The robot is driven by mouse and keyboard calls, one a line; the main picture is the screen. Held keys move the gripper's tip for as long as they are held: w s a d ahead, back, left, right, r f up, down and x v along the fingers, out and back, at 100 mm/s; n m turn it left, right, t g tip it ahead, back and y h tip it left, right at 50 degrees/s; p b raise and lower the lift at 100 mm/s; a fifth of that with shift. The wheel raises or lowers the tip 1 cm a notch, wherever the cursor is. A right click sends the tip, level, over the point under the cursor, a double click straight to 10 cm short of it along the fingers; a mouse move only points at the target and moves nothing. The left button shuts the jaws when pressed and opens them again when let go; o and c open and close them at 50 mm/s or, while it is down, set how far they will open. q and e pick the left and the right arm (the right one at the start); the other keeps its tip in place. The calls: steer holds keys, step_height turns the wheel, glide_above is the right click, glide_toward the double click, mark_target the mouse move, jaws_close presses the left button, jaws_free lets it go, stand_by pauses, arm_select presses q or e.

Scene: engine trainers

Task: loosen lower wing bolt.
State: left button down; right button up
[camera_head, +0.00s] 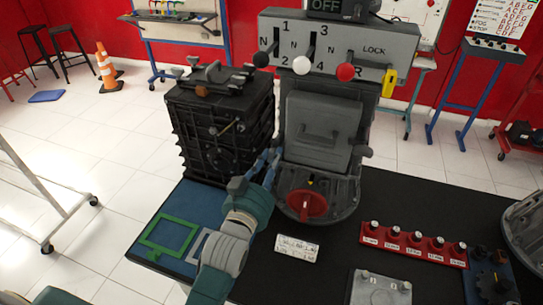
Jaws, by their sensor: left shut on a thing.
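The grey machine housing (320,125) stands upright on the black tabletop, with a red knob (306,204) on its round base. My left gripper (268,164) reaches up from the bottom to the housing's lower left side, in the narrow gap beside the black ribbed case (218,135). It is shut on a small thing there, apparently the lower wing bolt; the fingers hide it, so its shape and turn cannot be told. A small dark fitting (367,152) sticks out at the housing's right side. My right gripper is not in view.
A grey shift panel (335,50) with black, white and red knobs tops the housing. A green frame (168,236) lies on the blue mat at left. A white label (296,249), a red strip with several knobs (413,245) and a grey plate (380,290) lie in front and right.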

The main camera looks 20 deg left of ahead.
arm_select(q)
steer(key=shift+n, duration=0.7)
steer(key=shift+p, duration=0.3)
steer(key=c, duration=1.5)
jaws_free()
steer(key=shift+c, duration=0.2)
steer(key=s, duration=1.2)
steer(key=shift+a, duration=0.2)
steer(key=shift+s, duration=0.1)
